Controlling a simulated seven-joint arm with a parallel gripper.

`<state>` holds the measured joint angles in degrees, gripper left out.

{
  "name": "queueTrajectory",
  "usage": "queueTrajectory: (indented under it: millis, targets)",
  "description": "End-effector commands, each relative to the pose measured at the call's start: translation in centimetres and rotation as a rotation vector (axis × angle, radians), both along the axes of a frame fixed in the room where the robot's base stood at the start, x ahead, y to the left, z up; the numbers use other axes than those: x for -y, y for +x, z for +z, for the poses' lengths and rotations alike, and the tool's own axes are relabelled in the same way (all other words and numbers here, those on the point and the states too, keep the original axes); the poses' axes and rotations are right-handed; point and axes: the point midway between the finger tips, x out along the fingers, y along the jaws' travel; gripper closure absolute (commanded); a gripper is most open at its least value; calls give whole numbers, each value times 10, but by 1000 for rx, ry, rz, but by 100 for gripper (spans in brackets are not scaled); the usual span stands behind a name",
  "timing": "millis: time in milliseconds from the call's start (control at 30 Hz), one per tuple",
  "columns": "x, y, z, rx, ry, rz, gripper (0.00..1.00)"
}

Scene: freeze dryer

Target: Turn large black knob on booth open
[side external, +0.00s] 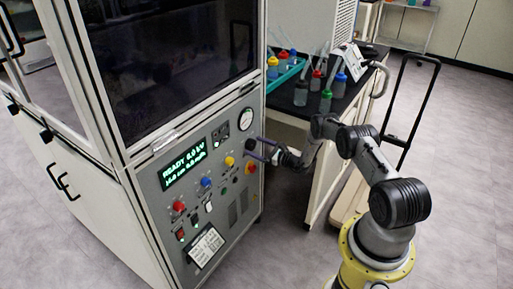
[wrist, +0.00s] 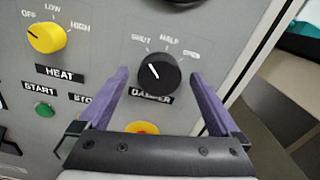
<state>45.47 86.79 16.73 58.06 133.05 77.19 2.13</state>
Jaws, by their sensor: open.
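The large black knob (wrist: 160,74) sits on the grey booth panel above a DAMPER label (wrist: 152,97). The words SHUT, HALF and OPEN arc over it, and its white mark points up and left, toward SHUT. It also shows in the side view as a small dark disc (side external: 251,143). My gripper (wrist: 160,79) is open, with one purple finger left of the knob and one right of it. Gaps show between the fingers and the knob. In the side view my gripper (side external: 257,149) is at the panel's right part; contact cannot be told.
A yellow HEAT knob (wrist: 46,37) is to the left, with a green START button (wrist: 43,109) below it. A yellow-orange control (wrist: 142,127) is just under the black knob. A bench (side external: 345,100) with bottles stands right of the booth.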

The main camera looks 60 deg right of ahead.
Motion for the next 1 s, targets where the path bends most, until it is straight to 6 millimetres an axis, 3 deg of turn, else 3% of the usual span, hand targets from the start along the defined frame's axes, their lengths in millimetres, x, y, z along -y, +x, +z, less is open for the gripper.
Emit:
queueTrajectory:
  millis: [233, 267, 733, 1000]
  targets:
    - [0, 1, 0, 0, 0, 0, 1]
    - [0, 1, 0, 0, 0, 0, 5]
    - [0, 0, 0, 0, 0, 0, 87]
    - [0, 0, 0, 0, 32, 0, 87]
